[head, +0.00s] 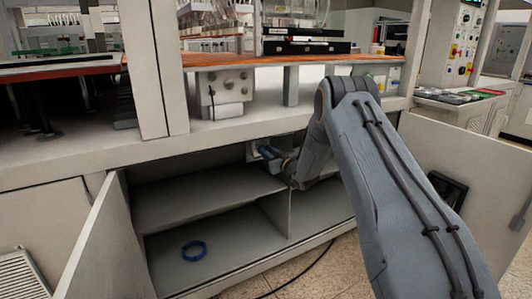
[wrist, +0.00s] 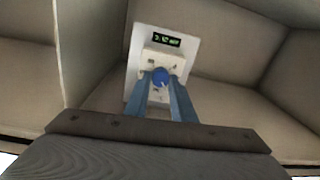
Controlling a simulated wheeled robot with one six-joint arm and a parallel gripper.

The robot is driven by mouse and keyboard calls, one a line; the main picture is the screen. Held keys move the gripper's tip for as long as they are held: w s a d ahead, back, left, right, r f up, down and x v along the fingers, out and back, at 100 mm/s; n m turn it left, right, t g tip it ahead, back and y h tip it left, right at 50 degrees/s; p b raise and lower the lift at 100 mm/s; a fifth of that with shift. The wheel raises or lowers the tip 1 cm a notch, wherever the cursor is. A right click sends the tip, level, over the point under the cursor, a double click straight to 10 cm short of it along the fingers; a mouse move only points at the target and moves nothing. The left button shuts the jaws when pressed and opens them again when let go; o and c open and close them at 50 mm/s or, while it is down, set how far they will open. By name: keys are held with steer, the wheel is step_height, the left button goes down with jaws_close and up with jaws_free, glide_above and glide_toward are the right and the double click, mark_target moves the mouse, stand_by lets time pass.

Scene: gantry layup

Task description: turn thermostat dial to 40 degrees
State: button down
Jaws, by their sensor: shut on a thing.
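In the wrist view, the thermostat (wrist: 162,56) is a white panel on the back wall inside the cabinet, with a small dark display (wrist: 167,40) showing green characters too small to read. Its round blue dial (wrist: 161,77) sits below the display. My gripper (wrist: 161,83) is shut on the dial, one blue-grey finger on each side. In the head view, my gripper (head: 268,153) reaches into the upper part of the open cabinet. Most of the thermostat is hidden there by the gripper, and the dial cannot be made out.
The open cabinet has a shelf (head: 200,195) and a vertical divider (head: 289,212). A blue ring (head: 194,251) lies on its floor at the left. Open doors stand at the left (head: 100,245) and right (head: 465,180). A bench (head: 245,60) with equipment is above.

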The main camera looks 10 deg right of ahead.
steer(key=shift+f+m+t+h+b, duration=0.1)
steer(key=shift+m+t+h+b, duration=0.1)
steer(key=shift+m, duration=4.05)
steer(key=shift+f+m+t+h+b, duration=0.1)
steer(key=shift+m+t+b, duration=0.1)
steer(key=shift+m, duration=4.05)
steer(key=c, duration=1.5)
jaws_free()
steer(key=shift+p+v, duration=0.35)
steer(key=shift+v, duration=3.6)
